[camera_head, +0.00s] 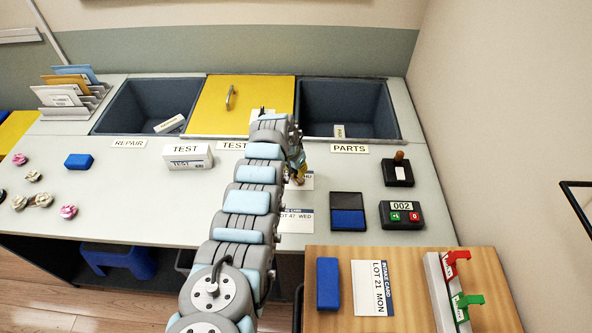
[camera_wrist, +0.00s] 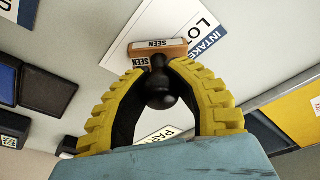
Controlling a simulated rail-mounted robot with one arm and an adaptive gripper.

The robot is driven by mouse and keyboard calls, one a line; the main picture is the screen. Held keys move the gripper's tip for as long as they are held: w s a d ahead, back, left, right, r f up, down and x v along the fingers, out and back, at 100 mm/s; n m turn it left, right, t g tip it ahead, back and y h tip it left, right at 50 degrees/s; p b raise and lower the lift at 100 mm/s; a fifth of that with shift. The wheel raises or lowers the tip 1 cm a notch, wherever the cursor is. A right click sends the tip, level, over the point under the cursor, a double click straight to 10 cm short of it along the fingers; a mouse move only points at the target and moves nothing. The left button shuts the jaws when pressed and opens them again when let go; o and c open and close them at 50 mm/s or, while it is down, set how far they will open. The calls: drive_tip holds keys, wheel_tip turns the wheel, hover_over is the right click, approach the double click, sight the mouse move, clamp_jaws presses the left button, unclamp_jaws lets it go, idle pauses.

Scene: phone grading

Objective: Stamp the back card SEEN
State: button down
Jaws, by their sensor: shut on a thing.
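My gripper (camera_wrist: 170,75) has its yellow ridged fingers shut around the black knob of a stamp. The stamp (camera_wrist: 172,50) has a wooden block with SEEN labels. In the wrist view the block overlaps an INTAKE card (camera_wrist: 190,22) marked LOT; I cannot tell whether it touches the card. In the head view my arm hides most of the gripper and the stamp. The back card (camera_head: 308,183) shows only partly beside the gripper. The front card (camera_head: 296,221), marked WED, lies nearer, partly behind my arm. The blue ink pad (camera_head: 348,219) lies open to their right.
A counter box (camera_head: 402,216) reads 002. The PARTS bin (camera_head: 392,117) is behind. A wooden side table (camera_head: 408,290) carries another card (camera_head: 372,290) and a blue block (camera_head: 328,284).

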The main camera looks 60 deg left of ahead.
drive_tip(key=shift+w+p+v, duration=0.25)
drive_tip(key=shift+p+v, duration=0.75)
drive_tip(key=shift+v, duration=0.15)
drive_tip(key=shift+w+p+v, duration=0.25)
drive_tip(key=shift+p+v, duration=0.7)
drive_tip(key=shift+v, duration=0.2)
drive_tip(key=shift+a+r+p, duration=0.1)
drive_tip(key=shift+r+p, duration=0.6)
drive_tip(key=shift+r, duration=0.5)
